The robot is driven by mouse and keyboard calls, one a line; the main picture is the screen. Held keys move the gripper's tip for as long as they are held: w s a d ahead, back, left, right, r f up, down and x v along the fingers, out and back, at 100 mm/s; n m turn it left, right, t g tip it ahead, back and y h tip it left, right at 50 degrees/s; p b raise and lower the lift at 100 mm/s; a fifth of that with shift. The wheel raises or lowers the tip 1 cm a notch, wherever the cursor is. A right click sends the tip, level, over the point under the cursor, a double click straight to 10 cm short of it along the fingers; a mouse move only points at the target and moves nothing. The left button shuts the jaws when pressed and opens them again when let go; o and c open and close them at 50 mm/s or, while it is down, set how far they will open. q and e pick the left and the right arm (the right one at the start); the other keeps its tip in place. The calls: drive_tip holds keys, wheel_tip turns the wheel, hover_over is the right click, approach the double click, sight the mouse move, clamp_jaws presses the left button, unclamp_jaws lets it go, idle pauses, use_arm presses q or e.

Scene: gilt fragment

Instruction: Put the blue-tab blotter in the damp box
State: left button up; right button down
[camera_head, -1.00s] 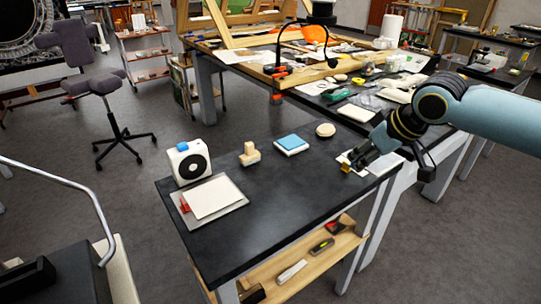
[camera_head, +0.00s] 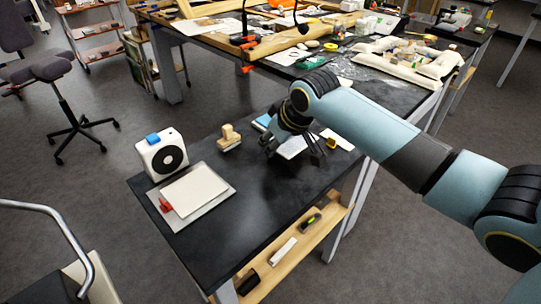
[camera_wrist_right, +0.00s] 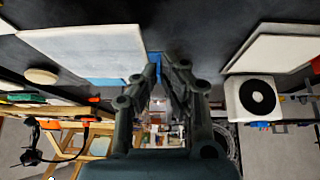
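My right gripper (camera_head: 293,153) is low over the dark table and appears shut on a white sheet (camera_head: 292,147), held out beside the fingers. In the right wrist view a bit of blue shows at the fingertips (camera_wrist_right: 165,62), and the sheet (camera_wrist_right: 85,45) spreads to the left; I take it for the blue-tab blotter. A low white box with a blue top (camera_head: 263,121) lies just behind, partly hidden by my arm; it may be the damp box, but I cannot tell for sure. Its blue also shows in the wrist view (camera_wrist_right: 108,82). My left gripper is out of view.
A white sheet with a red tab (camera_head: 194,189) lies on a board at the left. A white unit with a black disc (camera_head: 163,154) stands behind it. A wooden stamp-like block (camera_head: 229,137) stands midway. The table's front is clear.

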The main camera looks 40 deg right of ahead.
drive_tip(key=shift+a+f, duration=0.15)
drive_tip(key=shift+f, duration=0.1)
wheel_tip(320, 180, down, 4)
drive_tip(key=shift+r, duration=0.25)
drive_tip(key=shift+f, duration=0.1)
drive_tip(key=c, duration=1.5)
unclamp_jaws()
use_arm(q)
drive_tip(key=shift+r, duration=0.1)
